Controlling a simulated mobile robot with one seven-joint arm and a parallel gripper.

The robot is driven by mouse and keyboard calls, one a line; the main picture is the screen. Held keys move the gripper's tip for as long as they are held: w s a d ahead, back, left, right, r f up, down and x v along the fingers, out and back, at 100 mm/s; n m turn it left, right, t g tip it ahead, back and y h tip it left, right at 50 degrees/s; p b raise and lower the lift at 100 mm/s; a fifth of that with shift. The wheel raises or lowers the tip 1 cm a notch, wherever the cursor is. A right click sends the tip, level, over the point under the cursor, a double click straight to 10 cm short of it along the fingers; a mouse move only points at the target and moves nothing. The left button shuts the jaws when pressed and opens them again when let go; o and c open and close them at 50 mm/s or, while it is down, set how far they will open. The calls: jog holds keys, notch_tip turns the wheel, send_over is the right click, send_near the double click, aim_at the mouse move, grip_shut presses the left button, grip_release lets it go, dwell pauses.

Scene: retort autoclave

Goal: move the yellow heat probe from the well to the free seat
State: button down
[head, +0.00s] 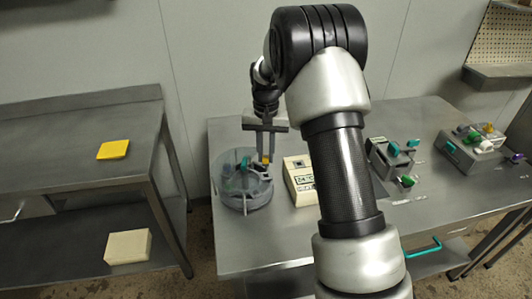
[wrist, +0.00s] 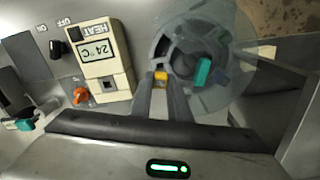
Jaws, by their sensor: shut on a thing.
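The yellow heat probe (head: 265,158) is between the fingertips of my gripper (head: 266,155), which is shut on it. In the wrist view the yellow probe (wrist: 161,77) shows as a small block at the fingertips (wrist: 161,88). The gripper points down at the right part of a round, see-through vessel (head: 246,197). The vessel also shows in the wrist view (wrist: 228,45), with a teal handle inside. I cannot tell whether the probe's lower end is still in a well. A beige heat unit (wrist: 97,55) with a display has a dark square opening (wrist: 108,86) in its front part.
The beige unit (head: 299,180) stands right of the vessel on the steel table (head: 240,260). Grey fixtures with coloured handles (head: 393,158) stand farther right. A left bench (head: 60,145) carries a yellow block (head: 113,150), with a cream box (head: 128,246) on its lower shelf.

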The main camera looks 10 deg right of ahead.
aim_at(266, 165)
jog(key=shift+f, duration=0.3)
jog(key=shift+f+b, duration=0.55)
jog(key=shift+f, duration=0.2)
jog(key=shift+f, duration=0.2)
dwell(0.3)
jog(key=shift+f+b, duration=0.4)
jog(key=shift+f, duration=0.1)
jog(key=shift+f, duration=0.4)
dwell(0.7)
jog(key=shift+f, duration=0.25)
jog(key=shift+f, duration=0.1)
dwell(0.5)
